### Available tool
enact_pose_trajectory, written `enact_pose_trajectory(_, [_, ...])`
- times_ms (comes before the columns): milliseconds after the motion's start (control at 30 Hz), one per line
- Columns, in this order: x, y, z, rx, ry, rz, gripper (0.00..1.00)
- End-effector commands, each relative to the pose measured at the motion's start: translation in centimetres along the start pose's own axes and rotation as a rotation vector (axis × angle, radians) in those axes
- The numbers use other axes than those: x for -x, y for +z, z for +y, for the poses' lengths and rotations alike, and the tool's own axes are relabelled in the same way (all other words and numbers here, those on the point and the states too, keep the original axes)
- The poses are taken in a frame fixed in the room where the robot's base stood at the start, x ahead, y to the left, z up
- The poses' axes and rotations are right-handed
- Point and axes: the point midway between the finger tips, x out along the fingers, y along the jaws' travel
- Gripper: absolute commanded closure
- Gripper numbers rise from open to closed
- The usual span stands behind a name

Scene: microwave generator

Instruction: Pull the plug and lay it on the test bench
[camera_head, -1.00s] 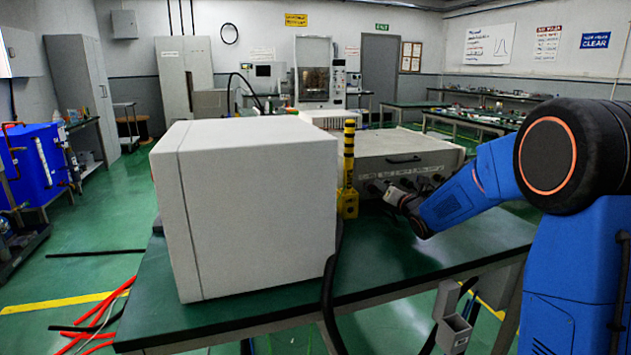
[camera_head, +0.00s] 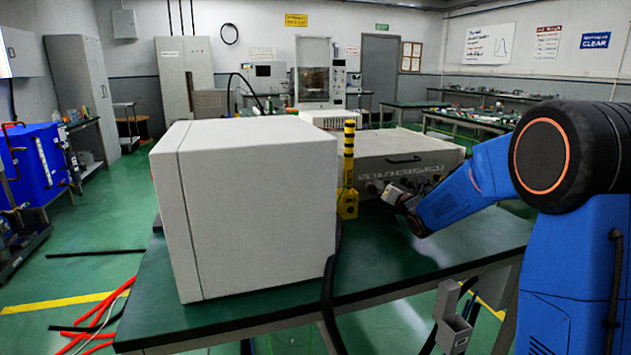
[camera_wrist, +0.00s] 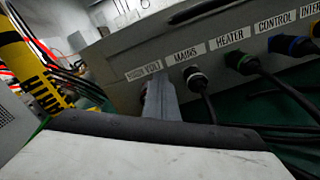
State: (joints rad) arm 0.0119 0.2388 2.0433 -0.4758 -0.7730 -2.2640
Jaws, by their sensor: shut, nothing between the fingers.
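The grey unit (camera_head: 400,150) stands on the green-topped test bench (camera_head: 440,245). In the wrist view its panel (camera_wrist: 225,50) is labelled high volt, mains, heater, control and a cut-off label. Plugs with dark cables sit at mains (camera_wrist: 196,80), heater (green ring) (camera_wrist: 246,64) and control (blue ring) (camera_wrist: 292,46). My gripper (camera_wrist: 160,98) is shut and empty, its grey tip just below the high volt label; whatever is at that socket is mostly hidden. In the head view my gripper (camera_head: 378,187) is at the unit's front, right of the yellow-black post.
A large pale box (camera_head: 255,215) fills the bench's left part. A yellow-black striped post (camera_head: 349,165) stands between it and the unit, close left of my gripper; it also shows in the wrist view (camera_wrist: 30,75).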

Motion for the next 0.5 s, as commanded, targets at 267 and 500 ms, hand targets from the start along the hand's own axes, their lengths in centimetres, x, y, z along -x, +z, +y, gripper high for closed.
enact_pose_trajectory(267, [0.01, -0.13, 0.18, 0.0, 0.0, 0.003, 1.0])
enact_pose_trajectory(500, [0.01, 0.01, 0.65, 0.0, 0.0, 0.003, 1.0])
